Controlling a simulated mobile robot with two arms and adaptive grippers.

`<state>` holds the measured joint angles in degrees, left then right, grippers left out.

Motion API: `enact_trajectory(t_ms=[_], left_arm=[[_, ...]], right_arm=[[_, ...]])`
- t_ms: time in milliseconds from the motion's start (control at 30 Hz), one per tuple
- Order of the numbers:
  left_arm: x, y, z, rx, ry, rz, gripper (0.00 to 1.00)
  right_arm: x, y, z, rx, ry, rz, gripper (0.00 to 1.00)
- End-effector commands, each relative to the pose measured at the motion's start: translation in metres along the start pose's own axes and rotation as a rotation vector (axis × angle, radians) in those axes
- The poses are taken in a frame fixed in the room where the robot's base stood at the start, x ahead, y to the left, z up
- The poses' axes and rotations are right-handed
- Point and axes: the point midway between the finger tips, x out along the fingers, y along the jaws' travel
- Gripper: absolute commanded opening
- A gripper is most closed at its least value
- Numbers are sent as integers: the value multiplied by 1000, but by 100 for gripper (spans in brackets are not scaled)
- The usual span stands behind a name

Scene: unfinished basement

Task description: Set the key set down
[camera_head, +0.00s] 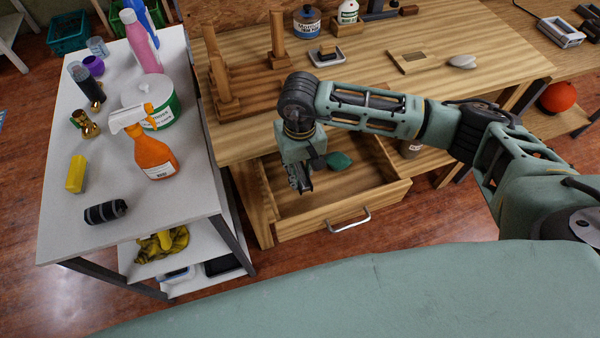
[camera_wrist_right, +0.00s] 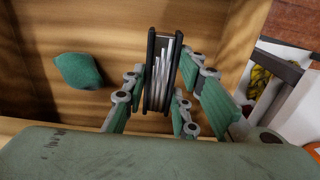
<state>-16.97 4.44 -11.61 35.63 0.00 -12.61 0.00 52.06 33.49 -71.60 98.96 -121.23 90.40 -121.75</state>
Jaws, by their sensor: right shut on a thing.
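The key set (camera_wrist_right: 161,72) is a black folding holder with several silver keys in it. In the right wrist view it stands upright between the fingers of my right gripper (camera_wrist_right: 158,98), which is shut on it. In the head view my right gripper (camera_head: 301,182) points down into the left part of the open wooden drawer (camera_head: 335,228). The key set is mostly hidden there by the gripper. I cannot tell whether it touches the drawer floor. My left gripper is not in view.
A green lump (camera_head: 338,160) lies in the drawer near the gripper; it also shows in the right wrist view (camera_wrist_right: 78,72). The drawer floor is otherwise mostly clear. A white cart (camera_head: 120,235) with bottles stands close on the left. The wooden workbench (camera_head: 400,30) is above the drawer.

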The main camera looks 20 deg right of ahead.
Motion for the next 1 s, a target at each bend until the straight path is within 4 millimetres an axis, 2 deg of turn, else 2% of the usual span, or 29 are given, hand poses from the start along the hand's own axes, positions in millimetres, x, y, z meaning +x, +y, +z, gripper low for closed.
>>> enact_trajectory(t_ms=[100,233,633,667,833,1000], left_arm=[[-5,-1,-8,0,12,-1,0],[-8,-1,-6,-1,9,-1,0],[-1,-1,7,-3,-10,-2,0],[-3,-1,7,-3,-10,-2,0],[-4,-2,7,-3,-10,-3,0],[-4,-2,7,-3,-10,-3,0]], right_arm=[[15,0,2,1,-4,1,0],[32,0,1,1,-3,0,0],[39,0,0,-1,0,0,0],[38,0,0,0,0,0,29],[37,0,1,0,-1,0,44],[37,0,1,0,-1,0,45]])
